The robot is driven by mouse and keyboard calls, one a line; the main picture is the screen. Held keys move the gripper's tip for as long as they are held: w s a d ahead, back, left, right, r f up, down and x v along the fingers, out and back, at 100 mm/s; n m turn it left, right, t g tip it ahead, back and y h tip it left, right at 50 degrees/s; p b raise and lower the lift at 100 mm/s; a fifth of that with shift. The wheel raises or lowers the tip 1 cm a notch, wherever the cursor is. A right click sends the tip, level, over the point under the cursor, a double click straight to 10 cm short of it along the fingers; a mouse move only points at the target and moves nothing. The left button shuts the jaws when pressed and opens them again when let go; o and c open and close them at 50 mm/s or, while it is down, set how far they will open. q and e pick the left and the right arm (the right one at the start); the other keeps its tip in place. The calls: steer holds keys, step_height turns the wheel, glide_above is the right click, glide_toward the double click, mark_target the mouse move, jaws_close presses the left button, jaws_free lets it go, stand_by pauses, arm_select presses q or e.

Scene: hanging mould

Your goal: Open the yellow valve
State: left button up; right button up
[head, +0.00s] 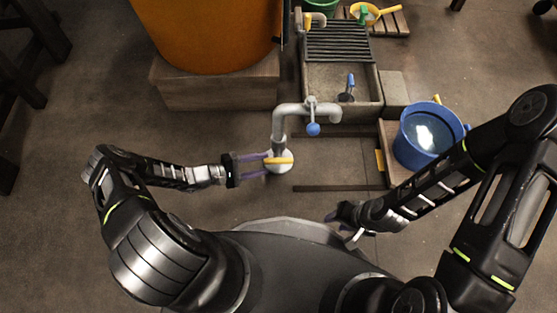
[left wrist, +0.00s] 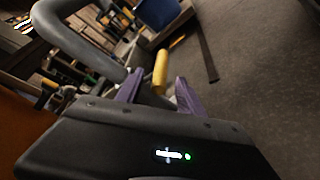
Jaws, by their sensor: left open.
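The yellow valve (head: 279,161) is a short bar-shaped handle at the foot of a grey standing pipe (head: 278,128). In the left wrist view the yellow handle (left wrist: 160,72) stands just beyond and between the finger tips, and its lower end is partly hidden. My left gripper (head: 256,165) is open, with its purple fingers reaching right toward the handle. The fingers also show in the left wrist view (left wrist: 157,88); I cannot tell whether either touches the handle. My right gripper (head: 338,220) is low at the right, away from the valve, and its jaw opening is unclear.
The pipe bends over to a blue knob (head: 313,129) above and right of the valve. A stone sink (head: 340,105) with a dark grate stands behind. A blue bucket (head: 405,150) of water is at the right, a large orange container (head: 205,35) at the back left.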

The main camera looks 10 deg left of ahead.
mark_target(277, 161)
arm_select(q)
steer(key=b+x, duration=0.1)
steer(key=x, duration=0.5)
steer(key=shift+w+d+f, duration=0.1)
steer(key=shift+w+d, duration=0.1)
steer(key=shift+d, duration=0.15)
steer(key=shift+c, duration=0.4)
jaws_close()
